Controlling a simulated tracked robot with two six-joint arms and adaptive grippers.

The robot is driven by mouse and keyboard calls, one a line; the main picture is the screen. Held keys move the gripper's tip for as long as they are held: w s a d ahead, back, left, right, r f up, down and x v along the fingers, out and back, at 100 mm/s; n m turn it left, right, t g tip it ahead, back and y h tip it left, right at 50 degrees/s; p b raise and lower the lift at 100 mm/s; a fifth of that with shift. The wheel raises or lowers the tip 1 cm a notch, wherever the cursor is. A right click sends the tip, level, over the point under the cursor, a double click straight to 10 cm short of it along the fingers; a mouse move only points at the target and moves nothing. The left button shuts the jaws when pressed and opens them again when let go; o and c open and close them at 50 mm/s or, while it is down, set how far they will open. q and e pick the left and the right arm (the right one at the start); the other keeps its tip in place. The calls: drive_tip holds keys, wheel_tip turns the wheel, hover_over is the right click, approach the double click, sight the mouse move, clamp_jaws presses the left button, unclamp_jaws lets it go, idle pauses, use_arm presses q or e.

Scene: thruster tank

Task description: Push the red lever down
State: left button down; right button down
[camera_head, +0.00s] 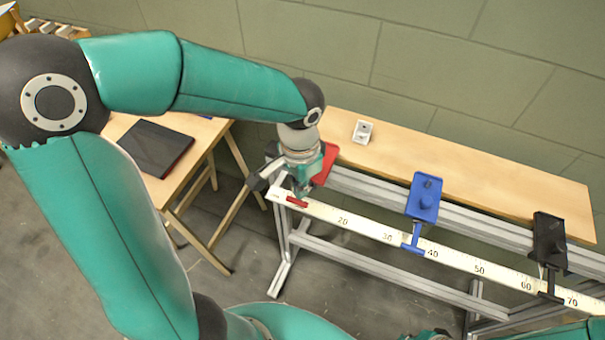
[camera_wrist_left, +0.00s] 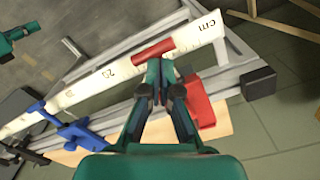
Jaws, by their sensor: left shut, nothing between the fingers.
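The red lever has a red block (camera_head: 327,163) on the metal rail and a red crossbar handle (camera_head: 297,202) over the left end of the white scale. In the left wrist view, the handle (camera_wrist_left: 153,50) lies across the scale and the block (camera_wrist_left: 199,103) is right of the fingers. My left gripper (camera_head: 301,192) is shut and empty, pointing down between block and handle, and it hides the lever's stem. Its fingertips (camera_wrist_left: 160,70) appear right by the handle; I cannot tell whether they touch it. My right gripper does not show clearly.
A blue lever (camera_head: 424,197) and a black lever (camera_head: 549,240) stand farther right along the numbered scale (camera_head: 465,262). A small white fixture (camera_head: 362,131) sits on the wooden board (camera_head: 470,170) behind. A wooden table (camera_head: 205,140) with a dark tablet (camera_head: 156,148) is at the left.

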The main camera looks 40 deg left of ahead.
use_arm(q)
wheel_tip(320, 180, up, 9)
drive_tip(key=p, duration=0.7)
idle(0.3)
idle(0.5)
